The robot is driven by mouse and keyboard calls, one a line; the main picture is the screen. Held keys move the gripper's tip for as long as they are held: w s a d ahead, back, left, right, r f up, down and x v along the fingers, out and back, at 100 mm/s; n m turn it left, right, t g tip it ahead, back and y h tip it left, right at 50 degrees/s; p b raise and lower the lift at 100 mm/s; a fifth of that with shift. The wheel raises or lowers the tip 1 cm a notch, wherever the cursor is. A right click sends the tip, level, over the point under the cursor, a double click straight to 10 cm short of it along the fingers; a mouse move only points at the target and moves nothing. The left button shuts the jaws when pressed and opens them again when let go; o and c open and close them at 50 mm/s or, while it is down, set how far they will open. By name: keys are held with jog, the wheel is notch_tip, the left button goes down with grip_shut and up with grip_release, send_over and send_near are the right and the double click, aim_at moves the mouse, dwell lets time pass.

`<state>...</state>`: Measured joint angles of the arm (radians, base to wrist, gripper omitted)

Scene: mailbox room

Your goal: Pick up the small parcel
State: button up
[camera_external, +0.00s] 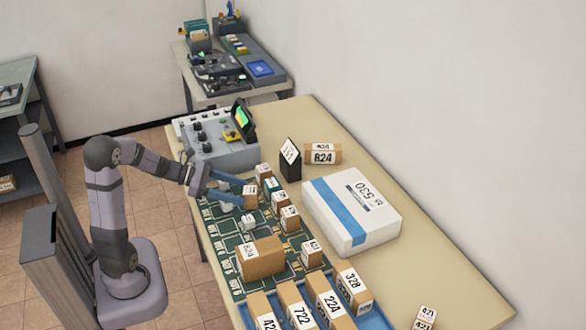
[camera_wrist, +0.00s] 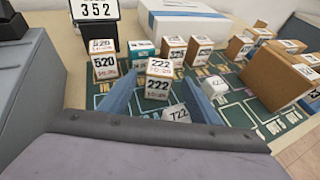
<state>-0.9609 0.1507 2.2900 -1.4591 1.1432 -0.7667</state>
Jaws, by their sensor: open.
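Several small brown parcels with white number labels stand on a green slotted board (camera_external: 229,243). My gripper (camera_external: 241,192) is low over the board's far end, with its blue fingers apart. In the wrist view, a small parcel labelled 222 (camera_wrist: 158,88) stands ahead, between the two open fingertips (camera_wrist: 158,95). It also shows just beyond the fingers in the external view (camera_external: 251,197). I cannot tell whether a finger touches it. A white cube labelled 722 (camera_wrist: 177,114) sits nearer the palm, by the right finger. The fingers hold nothing.
A parcel labelled 520 (camera_wrist: 104,68) stands close left of the left finger. A large white box labelled 530 (camera_external: 350,215) lies right of the board. A grey control console (camera_external: 215,148) stands at the far end. Larger parcels (camera_external: 298,306) fill a blue tray in front.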

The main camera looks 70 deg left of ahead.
aim_at(249, 194)
jog(key=shift+x, duration=2.4)
jog(key=shift+a+r, duration=0.1)
jog(key=shift+r, duration=0.05)
jog(key=c, duration=1.2)
